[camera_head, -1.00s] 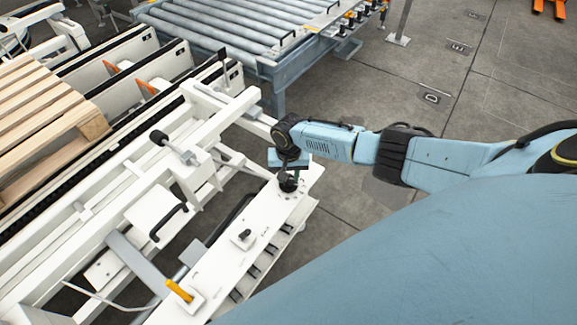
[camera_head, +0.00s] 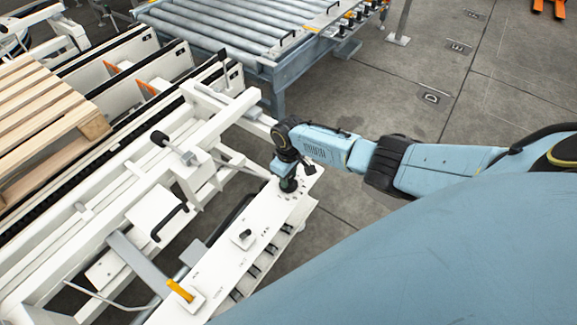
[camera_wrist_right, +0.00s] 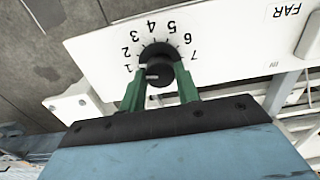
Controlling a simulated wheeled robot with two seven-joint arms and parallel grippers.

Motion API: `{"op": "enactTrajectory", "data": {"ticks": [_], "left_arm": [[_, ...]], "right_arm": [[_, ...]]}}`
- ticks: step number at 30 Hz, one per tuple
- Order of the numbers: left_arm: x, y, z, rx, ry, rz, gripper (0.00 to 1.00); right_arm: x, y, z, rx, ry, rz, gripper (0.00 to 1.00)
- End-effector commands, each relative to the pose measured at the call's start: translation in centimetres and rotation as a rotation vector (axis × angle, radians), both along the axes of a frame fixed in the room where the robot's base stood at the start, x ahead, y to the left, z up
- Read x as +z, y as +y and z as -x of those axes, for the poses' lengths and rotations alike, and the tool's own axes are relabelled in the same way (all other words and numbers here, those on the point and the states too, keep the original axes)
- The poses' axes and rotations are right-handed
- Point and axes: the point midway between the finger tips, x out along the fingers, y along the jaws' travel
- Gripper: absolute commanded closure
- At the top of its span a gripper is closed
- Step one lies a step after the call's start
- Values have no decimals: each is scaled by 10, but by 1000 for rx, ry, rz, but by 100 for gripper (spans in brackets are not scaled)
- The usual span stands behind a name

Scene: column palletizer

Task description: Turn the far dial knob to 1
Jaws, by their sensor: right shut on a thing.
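The far dial knob is a round black knob (camera_wrist_right: 158,65) on a white panel (camera_wrist_right: 225,45), with the numbers 1 to 7 printed around it, upside down in the right wrist view. A short light mark on the knob lies on its left side, towards the side of the 1. My right gripper (camera_wrist_right: 160,88) is shut on the knob, one green finger on each side. In the head view my right gripper (camera_head: 288,184) reaches down onto the far end of the panel and hides the knob. My left gripper is not in view.
White conveyor framework and a wooden pallet (camera_head: 45,120) lie to the left. A roller conveyor (camera_head: 225,30) stands behind. Grey floor (camera_head: 400,70) is open at the right.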

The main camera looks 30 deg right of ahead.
Motion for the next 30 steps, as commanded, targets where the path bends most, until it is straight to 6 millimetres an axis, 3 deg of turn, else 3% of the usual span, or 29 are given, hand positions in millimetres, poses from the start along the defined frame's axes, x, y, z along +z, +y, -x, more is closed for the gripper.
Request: {"op": "enactTrajectory", "data": {"ticks": [12, 29, 30], "left_arm": [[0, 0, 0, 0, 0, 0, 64], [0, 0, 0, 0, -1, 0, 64], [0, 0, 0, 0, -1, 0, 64]], "right_arm": [[0, 0, -1, 202, -2, 0, 91], [1, 0, -1, 234, -3, -1, 91], [1, 0, -1, 234, -3, -1, 66]]}}
